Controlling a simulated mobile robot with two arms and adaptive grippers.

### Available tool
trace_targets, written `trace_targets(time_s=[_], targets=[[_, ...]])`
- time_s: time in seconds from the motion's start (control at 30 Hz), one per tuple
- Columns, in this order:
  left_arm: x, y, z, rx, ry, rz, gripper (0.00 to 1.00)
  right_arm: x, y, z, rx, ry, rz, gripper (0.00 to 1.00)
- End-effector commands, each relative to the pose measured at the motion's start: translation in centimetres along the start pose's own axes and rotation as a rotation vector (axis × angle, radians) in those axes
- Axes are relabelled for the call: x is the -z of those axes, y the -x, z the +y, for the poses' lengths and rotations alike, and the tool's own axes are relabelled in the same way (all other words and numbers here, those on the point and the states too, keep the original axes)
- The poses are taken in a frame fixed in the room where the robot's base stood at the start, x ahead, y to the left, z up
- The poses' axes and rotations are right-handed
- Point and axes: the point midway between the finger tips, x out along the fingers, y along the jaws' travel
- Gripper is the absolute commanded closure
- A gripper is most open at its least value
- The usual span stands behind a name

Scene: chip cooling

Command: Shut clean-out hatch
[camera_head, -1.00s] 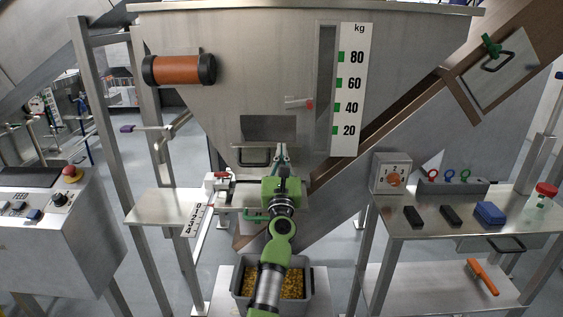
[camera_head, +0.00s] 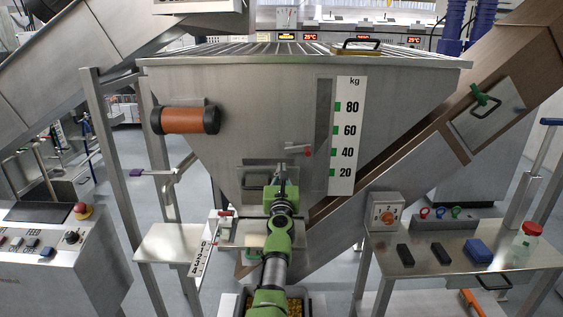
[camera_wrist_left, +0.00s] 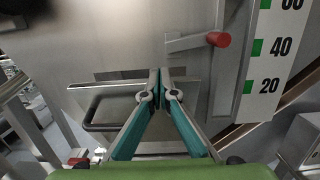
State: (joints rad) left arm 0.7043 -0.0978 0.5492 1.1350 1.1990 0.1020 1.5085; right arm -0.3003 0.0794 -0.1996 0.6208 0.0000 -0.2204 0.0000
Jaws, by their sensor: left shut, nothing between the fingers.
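The clean-out hatch is a plate low on the hopper's front, with a dark bar handle (camera_wrist_left: 92,120) clear in the left wrist view. The plate's bright upper edge (camera_wrist_left: 88,87) runs across above the handle. My left gripper (camera_head: 281,167) is in front of the hatch, right of the handle. In the left wrist view my left gripper (camera_wrist_left: 160,78) is shut and empty, its fingertips together before the hopper wall. In the head view my gripper and arm hide part of the hatch. I cannot tell whether a gap stays above it. My right gripper is not in view.
A small lever with a red knob (camera_wrist_left: 219,40) sticks out right of my fingertips. The kg scale (camera_head: 345,135) is further right. A steel side table (camera_head: 170,243) stands lower left, and a workbench (camera_head: 470,250) with small items lower right.

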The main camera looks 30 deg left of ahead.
Motion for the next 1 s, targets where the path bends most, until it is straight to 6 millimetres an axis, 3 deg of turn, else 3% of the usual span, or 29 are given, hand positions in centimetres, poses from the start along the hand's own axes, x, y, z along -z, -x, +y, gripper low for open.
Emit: trace_targets(time_s=[0.03,0.13,0.4,1.0], targets=[[-0.9,-0.5,0.0,0.000,0.001,0.015,1.00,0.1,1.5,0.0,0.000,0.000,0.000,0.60],[-0.7,-1.1,-0.1,0.002,0.002,0.034,1.00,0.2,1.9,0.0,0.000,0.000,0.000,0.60],[-0.4,-2.2,-0.1,0.002,0.002,0.047,1.00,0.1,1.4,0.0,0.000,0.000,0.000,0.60],[-0.5,-2.2,-0.1,0.002,0.001,0.046,1.00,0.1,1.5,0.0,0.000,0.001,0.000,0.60]])
